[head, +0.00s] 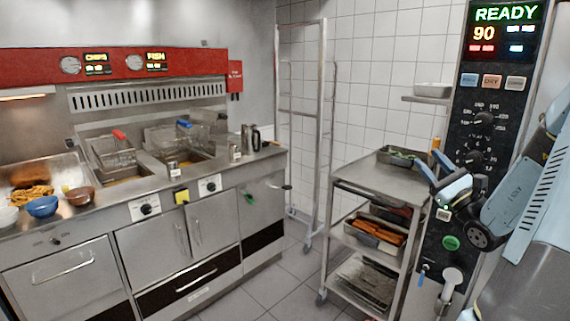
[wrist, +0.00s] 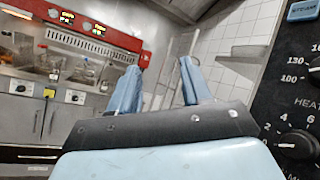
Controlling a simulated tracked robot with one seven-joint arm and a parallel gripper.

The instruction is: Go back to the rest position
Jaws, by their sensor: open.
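My gripper (head: 431,165) is at the right of the head view, in front of the dark oven control panel (head: 486,130). Its two blue fingers stand apart with nothing between them. In the wrist view my gripper (wrist: 160,72) also shows open and empty, its fingers pointing toward the tiled wall and the fryer side. The oven panel reads READY and 90. In the wrist view its dials are close at the right edge.
A steel trolley (head: 373,179) with trays stands left of my gripper. A tall empty rack (head: 323,130) is by the wall. The fryer counter (head: 170,187) with two baskets and bowls runs along the left. Tiled floor (head: 285,285) lies clear between counter and trolley.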

